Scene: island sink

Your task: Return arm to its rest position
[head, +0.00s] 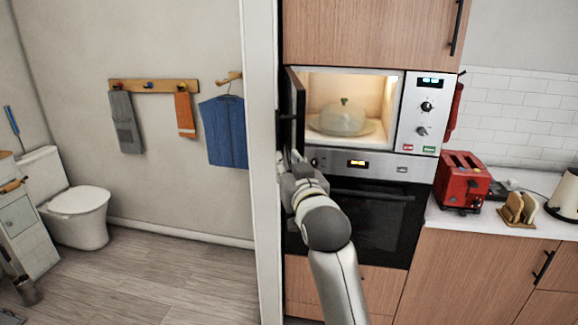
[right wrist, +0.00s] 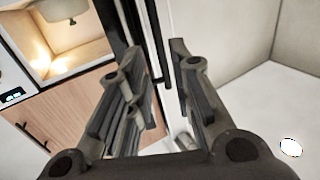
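My right gripper (head: 291,160) is in front of the oven column, just below the open microwave door (head: 296,105). In the right wrist view its two fingers (right wrist: 158,70) stand apart with nothing held between them. The dark door edge and a black handle bar (right wrist: 153,45) show beyond and between the fingertips; whether a finger touches them I cannot tell. My right arm reaches up from the bottom of the head view. My left gripper is not in view.
The lit microwave (head: 378,90) holds a plate under a domed cover (head: 342,119). The oven (head: 380,210) is below. A white wall edge (head: 263,200) stands close left of the gripper. A red toaster (head: 462,182) and toast rack (head: 518,208) are on the right counter.

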